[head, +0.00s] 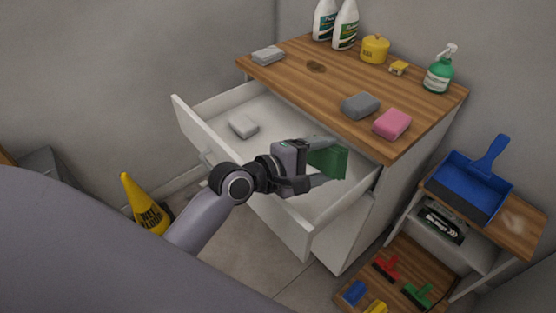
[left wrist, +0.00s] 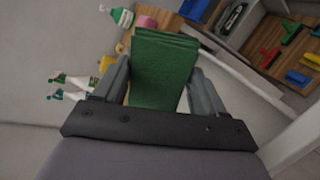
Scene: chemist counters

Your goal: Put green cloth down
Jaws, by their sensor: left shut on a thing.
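The green cloth (head: 327,161) is a folded dark green block held at the tips of my left gripper (head: 318,162) in the head view. The gripper is shut on it, above the open white drawer (head: 283,229). In the left wrist view the cloth (left wrist: 163,70) stands between the two grey fingers. The drawer holds a white block (head: 243,125) toward its far left. The cloth looks raised over the right part of the drawer; its exact height above the drawer floor cannot be told. My right gripper is not in view.
The wooden cabinet top (head: 330,85) carries a grey sponge (head: 360,105), a pink sponge (head: 392,124), a folded grey cloth (head: 268,55), a green spray bottle (head: 439,70) and white bottles (head: 345,25). A blue dustpan (head: 467,190) lies on the side shelf. A yellow wet-floor sign (head: 143,205) stands left.

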